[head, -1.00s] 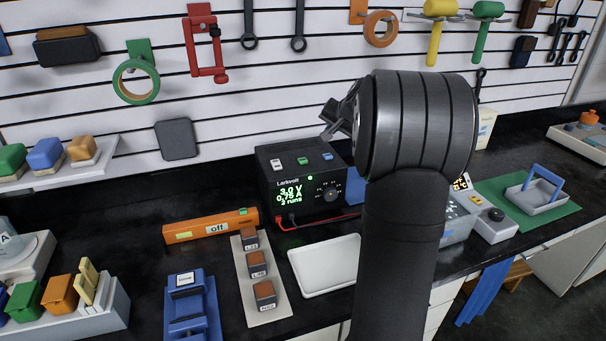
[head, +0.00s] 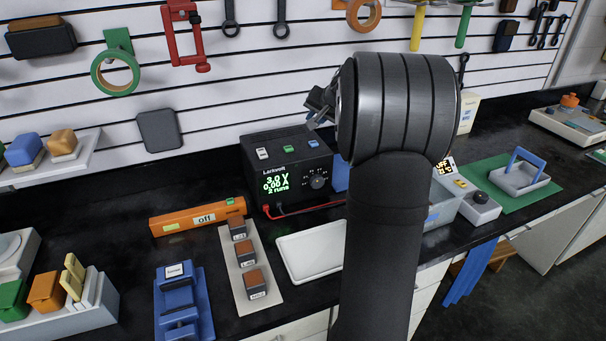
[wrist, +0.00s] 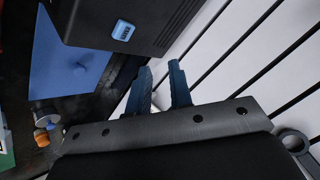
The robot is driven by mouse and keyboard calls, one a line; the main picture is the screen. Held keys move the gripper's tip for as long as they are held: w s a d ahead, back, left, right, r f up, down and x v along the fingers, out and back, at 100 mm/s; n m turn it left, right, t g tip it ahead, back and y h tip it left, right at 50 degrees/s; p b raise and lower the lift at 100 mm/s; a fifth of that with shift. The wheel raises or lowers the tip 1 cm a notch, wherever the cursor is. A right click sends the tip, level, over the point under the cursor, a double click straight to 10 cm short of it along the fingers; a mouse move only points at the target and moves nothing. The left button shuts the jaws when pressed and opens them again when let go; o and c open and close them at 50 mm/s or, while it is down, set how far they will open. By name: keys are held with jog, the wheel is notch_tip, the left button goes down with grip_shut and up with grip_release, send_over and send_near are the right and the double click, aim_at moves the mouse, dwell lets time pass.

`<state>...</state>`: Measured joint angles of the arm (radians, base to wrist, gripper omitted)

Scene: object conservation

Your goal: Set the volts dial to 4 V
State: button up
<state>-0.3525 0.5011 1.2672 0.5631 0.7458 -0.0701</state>
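The black power supply (head: 288,185) stands on the dark bench against the slatted wall. Its green display reads 3.0 V, 0.00 A, 2 runs. The volts dial (head: 317,182) is a dark round knob on its front, right of the display; its exact pointing is too small to tell. My gripper (head: 318,107) is above and right of the supply, apart from it, partly hidden by my wrist in the head view. In the wrist view, my gripper (wrist: 160,88) has its two fingers apart with nothing between them. A corner of the black box (wrist: 130,22) with a blue button shows there.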

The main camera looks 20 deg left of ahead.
jog(key=o, duration=0.8)
jog(key=s+d+n+g+h, duration=0.3)
jog(key=s+d+n, duration=0.4)
jog(key=s+d, duration=0.2)
jog(key=shift+s+d, duration=0.2)
jog(key=shift+s, duration=0.3)
send_near(319, 183)
jog(key=x, duration=0.8)
jog(key=shift+a+f, duration=0.1)
jog(key=shift+a, duration=0.1)
jog(key=c, duration=1)
jog(key=shift+o, duration=0.2)
